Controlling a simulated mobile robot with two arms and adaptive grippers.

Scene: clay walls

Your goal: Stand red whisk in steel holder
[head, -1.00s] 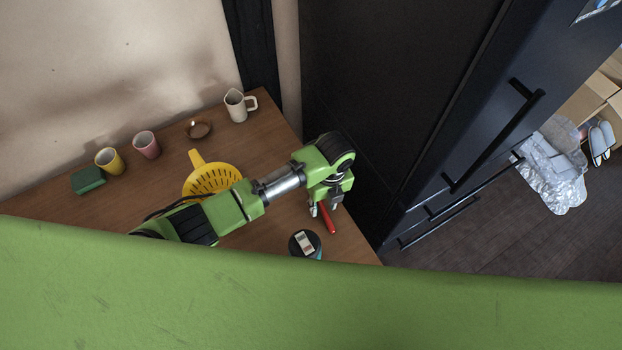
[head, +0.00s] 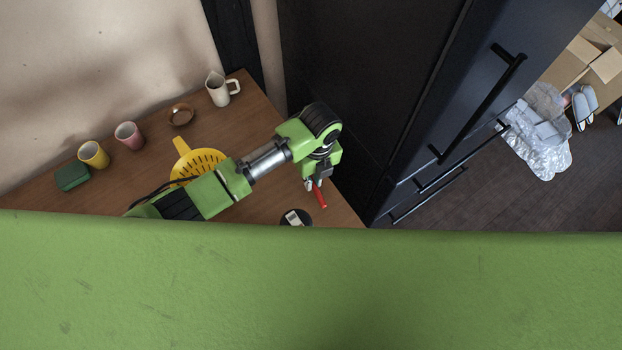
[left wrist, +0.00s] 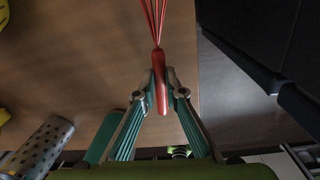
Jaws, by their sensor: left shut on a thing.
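The red whisk (left wrist: 161,92) is in my left gripper (left wrist: 160,88), with its handle between the two fingers and its red wires toward the top of the left wrist view. In the head view the left gripper (head: 314,184) is over the right end of the table, and the whisk's red handle (head: 320,198) shows just below the fingers. A grey cylinder with dark holes, seemingly the steel holder (left wrist: 42,148), is at the lower left of the left wrist view, apart from the whisk. My right gripper is in no view.
A yellow colander (head: 203,161) is partly behind my arm. Cups, a brown dish (head: 181,115) and a white jug (head: 219,90) stand along the back. A dark fridge (head: 385,95) is close on the right.

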